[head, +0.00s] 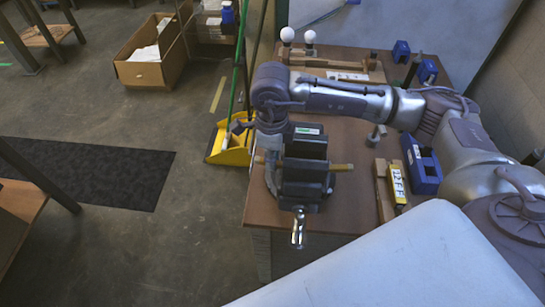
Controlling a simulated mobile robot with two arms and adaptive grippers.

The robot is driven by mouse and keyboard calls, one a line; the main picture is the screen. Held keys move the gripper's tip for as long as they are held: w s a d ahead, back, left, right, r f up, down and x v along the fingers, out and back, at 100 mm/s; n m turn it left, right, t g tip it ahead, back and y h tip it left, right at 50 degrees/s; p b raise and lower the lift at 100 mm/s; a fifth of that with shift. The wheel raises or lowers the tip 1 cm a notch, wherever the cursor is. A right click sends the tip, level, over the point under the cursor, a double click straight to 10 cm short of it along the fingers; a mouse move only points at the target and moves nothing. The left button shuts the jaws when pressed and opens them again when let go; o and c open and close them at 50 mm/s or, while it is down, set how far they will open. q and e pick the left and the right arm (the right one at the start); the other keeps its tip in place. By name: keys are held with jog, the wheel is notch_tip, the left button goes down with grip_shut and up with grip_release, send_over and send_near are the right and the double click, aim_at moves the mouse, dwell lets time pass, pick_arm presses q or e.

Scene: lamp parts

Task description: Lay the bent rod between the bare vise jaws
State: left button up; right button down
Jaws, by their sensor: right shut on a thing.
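The vise (304,188) is dark and stands at the front left of the wooden bench. Its jaws run across the picture and its silver handle hangs at the front. The tan bent rod (341,167) lies crosswise at the gap between the jaws and sticks out to the right. A short tan piece also shows left of the vise. My right gripper (269,147) points down at the vise's left side, shut on the rod. My own wrist hides the fingertips and much of the rod's left part, so its bend is unclear. My left gripper is out of view.
A blue open holder (421,165) and a yellow lettered block (396,186) lie right of the vise. Two white bulbs (287,36) stand at the back. A yellow dustpan (232,148) is on the floor left of the bench. Some bench top right of the vise is clear.

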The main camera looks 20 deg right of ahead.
jog(key=shift+f+b, duration=0.35)
jog(key=shift+b, duration=0.05)
dwell(0.7)
jog(key=c, duration=1.1)
grip_release()
jog(key=shift+o, duration=0.2)
